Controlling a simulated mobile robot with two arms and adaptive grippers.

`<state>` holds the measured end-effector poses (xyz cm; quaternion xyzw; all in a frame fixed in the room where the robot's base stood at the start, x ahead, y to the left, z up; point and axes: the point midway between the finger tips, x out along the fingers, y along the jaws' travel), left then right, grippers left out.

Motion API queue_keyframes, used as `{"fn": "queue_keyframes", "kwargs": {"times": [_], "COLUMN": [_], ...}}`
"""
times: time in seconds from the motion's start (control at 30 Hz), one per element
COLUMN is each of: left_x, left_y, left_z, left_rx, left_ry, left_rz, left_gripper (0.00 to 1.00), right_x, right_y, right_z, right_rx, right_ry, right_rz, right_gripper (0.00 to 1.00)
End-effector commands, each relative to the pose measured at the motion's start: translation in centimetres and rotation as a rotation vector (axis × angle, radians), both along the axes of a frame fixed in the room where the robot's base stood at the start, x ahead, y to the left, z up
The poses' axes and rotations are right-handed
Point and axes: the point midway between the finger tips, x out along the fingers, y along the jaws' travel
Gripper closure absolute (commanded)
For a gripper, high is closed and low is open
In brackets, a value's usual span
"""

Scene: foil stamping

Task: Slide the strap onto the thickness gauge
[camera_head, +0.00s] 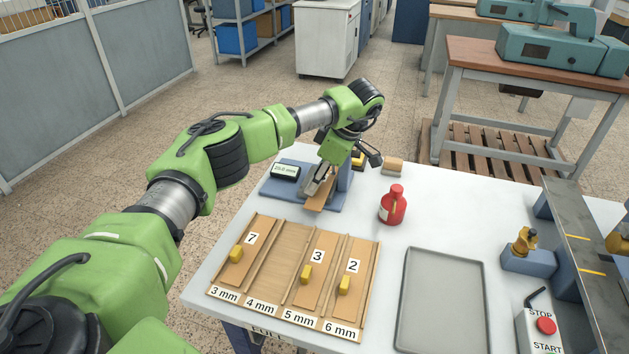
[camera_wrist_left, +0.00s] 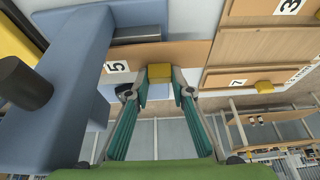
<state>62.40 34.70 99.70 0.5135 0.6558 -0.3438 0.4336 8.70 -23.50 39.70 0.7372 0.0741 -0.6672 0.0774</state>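The thickness gauge (camera_head: 298,189) is a blue stand on the table's far left, its display (camera_head: 285,171) reading about 25.0 mm. My left gripper (camera_head: 318,184) is beside it, closed on the yellow knob (camera_wrist_left: 159,72) of a brown strap (camera_head: 320,196). My right gripper is out of view.
A wooden rack (camera_head: 262,262) holds straps 7, 3 and 2 with yellow knobs; its 4 mm lane is empty. A red bottle (camera_head: 392,206), a grey tray (camera_head: 442,300) and a stop/start box (camera_head: 540,330) stand to the right. A small tan block (camera_head: 392,166) lies behind.

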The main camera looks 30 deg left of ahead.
Motion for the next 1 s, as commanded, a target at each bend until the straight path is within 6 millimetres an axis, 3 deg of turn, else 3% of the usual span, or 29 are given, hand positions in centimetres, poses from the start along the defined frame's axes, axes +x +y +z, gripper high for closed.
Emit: {"fn": "queue_keyframes", "kwargs": {"times": [0.03, 0.1, 0.53, 1.0], "left_x": [0.7, 0.7, 0.7, 0.7], "left_y": [0.4, 0.4, 0.0, -3.9], "left_z": [0.8, 0.7, 1.6, 9.8], "left_rx": [0.002, 0.002, 0.002, 0.001], "left_ry": [-0.029, -0.029, -0.031, -0.020], "left_rz": [0.011, 0.011, 0.010, 0.000], "left_gripper": [0.71, 0.59, 0.59, 0.59], "right_x": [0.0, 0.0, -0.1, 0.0], "right_y": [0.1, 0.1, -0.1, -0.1], "right_z": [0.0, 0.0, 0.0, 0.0], "right_rx": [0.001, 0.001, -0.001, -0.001], "right_ry": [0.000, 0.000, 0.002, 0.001], "right_rz": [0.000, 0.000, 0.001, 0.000], "right_gripper": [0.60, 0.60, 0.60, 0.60]}}
